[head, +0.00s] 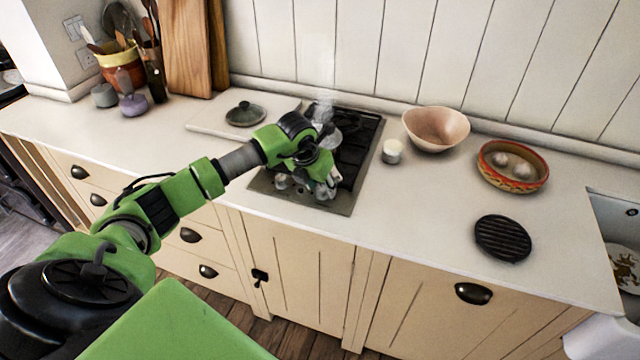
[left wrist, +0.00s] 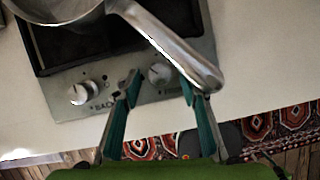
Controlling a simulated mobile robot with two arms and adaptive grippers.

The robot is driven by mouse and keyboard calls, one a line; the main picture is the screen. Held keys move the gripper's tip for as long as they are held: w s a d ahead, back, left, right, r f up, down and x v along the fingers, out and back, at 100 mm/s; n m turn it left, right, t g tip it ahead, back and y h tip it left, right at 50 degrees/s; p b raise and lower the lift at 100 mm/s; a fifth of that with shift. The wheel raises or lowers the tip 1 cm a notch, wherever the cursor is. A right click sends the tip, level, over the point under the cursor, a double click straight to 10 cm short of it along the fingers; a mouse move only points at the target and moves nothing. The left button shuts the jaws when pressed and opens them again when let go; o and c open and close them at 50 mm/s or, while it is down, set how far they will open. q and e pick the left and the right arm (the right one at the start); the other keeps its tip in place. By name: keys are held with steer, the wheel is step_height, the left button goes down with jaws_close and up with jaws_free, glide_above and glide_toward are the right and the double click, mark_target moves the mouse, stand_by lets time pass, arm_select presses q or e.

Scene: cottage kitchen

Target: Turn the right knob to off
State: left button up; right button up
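The hob (head: 355,160) is set in the counter, with two silver knobs on its front panel. The left knob (left wrist: 82,93) is clear of my gripper, and it also shows in the head view (head: 281,182). The right knob (left wrist: 160,73) appears between my left gripper's fingertips (left wrist: 159,84) in the left wrist view. The fingers are apart, one on each side of it; I cannot tell whether they touch it. In the head view my left gripper (head: 328,188) hides most of the right knob. My right gripper is not in view.
A steaming metal pan (left wrist: 60,8) stands on the hob, its handle (left wrist: 175,45) reaching over the panel close to my fingers. A white candle-like jar (head: 392,152), a pink bowl (head: 436,128) and a black trivet (head: 502,238) are to the right.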

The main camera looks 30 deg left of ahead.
arm_select(q)
jaws_close()
steer(key=shift+a+f+m+h+b, duration=0.25)
steer(key=shift+m+b, duration=0.35)
steer(key=shift+b, duration=0.45)
steer(key=m+h+b, duration=0.1)
steer(key=m+b, duration=0.2)
steer(key=shift+a, duration=0.1)
steer(key=shift+w+r+m+g+h+b, duration=0.15)
steer(key=shift+m+g+h+b, duration=0.3)
steer(key=shift+m+b, duration=0.7)
steer(key=shift+a+m+h+b, duration=0.15)
steer(key=shift+m+h+b, duration=0.35)
steer(key=shift+m, duration=0.65)
steer(key=shift+r, duration=0.1)
